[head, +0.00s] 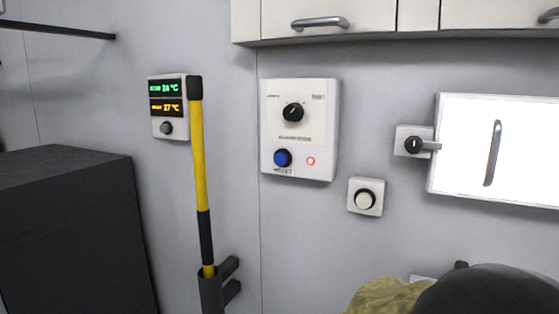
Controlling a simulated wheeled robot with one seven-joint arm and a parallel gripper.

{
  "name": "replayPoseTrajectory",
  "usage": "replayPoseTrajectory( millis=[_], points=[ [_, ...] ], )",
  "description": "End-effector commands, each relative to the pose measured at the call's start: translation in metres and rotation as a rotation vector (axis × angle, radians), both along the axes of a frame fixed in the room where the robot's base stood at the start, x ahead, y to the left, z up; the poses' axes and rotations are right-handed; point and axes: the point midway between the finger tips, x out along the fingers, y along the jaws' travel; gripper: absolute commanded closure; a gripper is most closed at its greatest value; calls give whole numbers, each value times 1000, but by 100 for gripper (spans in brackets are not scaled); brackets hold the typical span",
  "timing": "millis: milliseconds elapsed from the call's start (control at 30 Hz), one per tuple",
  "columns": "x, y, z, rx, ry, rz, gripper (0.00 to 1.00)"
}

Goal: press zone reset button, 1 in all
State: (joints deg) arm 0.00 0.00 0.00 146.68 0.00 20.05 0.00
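A white control panel (321,131) is fixed to the grey wall near the middle of the head view. It has a black rotary knob (293,112) at the top. Below are a blue round button (283,158) and a small lit red lamp (311,161). The small print on the panel, including a label under the blue button, is too blurred to read surely. My gripper cannot be made out in this view. Nothing covers the blue button.
A yellow-and-black pole (200,150) stands left of the panel in a dark holder (211,292). Farther left is a temperature display (168,108). A cabinet (365,15) hangs above. Dark and yellowish shapes fill the bottom right.

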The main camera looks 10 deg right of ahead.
Motion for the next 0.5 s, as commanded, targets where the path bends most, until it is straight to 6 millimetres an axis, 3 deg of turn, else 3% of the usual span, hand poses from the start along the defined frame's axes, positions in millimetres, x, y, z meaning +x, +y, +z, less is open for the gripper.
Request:
replayPoseTrajectory(
  millis=[33,233,500],
  points=[
    [0,0,0,0,0,0,61],
    [0,0,0,0,0,0,100],
    [0,0,0,0,0,0,100]
  ],
)
